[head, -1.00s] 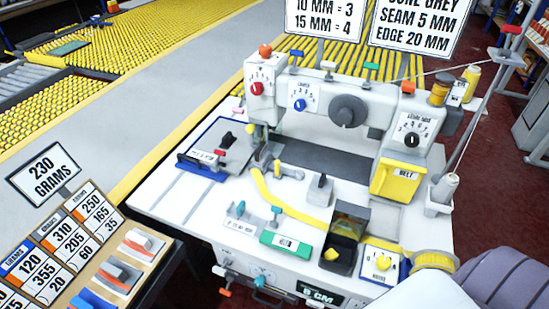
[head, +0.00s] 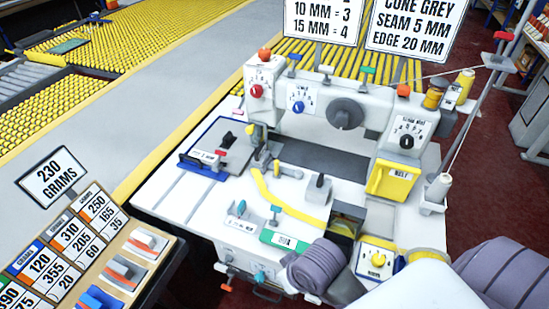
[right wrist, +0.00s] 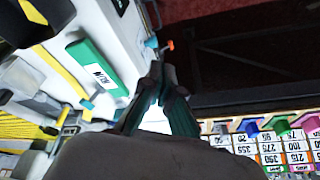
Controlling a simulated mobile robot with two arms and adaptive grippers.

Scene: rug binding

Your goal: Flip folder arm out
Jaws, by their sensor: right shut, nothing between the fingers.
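I cannot tell for sure which part is the folder arm. A yellow band (head: 285,203) curves over the white machine bed (head: 180,205), past a grey block with an upright stub (head: 319,188). A green labelled plate (head: 284,241) lies at the front edge, and it also shows in the right wrist view (right wrist: 97,67). A teal-capped post (head: 275,210) stands just behind it. My right gripper (right wrist: 162,72) is shut and empty, close to the machine's front side. In the head view my right wrist hides part of the front edge. My left gripper is out of view.
A teal knob (head: 260,276) and an orange knob (head: 226,288) stick out from the machine's front. The sample board (head: 75,235) stands at left.

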